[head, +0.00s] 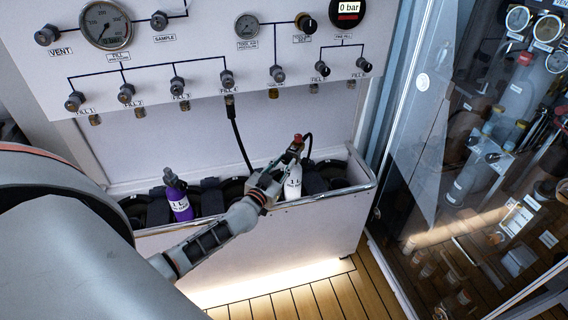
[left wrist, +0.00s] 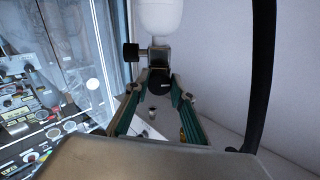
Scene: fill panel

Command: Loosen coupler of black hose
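A black hose (head: 238,135) hangs from the FILL 4 outlet and runs down behind my left gripper; a thick black hose (left wrist: 263,75) also crosses the right of the left wrist view. A white cylinder (head: 293,182) stands in the trough, with a red-topped valve (head: 298,140). In the left wrist view, the white cylinder (left wrist: 160,15) is at the top, above a metal valve and a round black coupler (left wrist: 160,82). My left gripper (head: 284,160) is at the valve; its fingers (left wrist: 158,92) are apart, either side of the coupler. Contact is unclear. My right gripper is not in view.
A purple cylinder (head: 177,195) stands left in the trough (head: 330,198). The panel (head: 205,55) behind carries gauges and several knobs. A glass door (head: 420,130) stands close on the right, before shelves of equipment. Wooden floor (head: 330,295) is clear in front.

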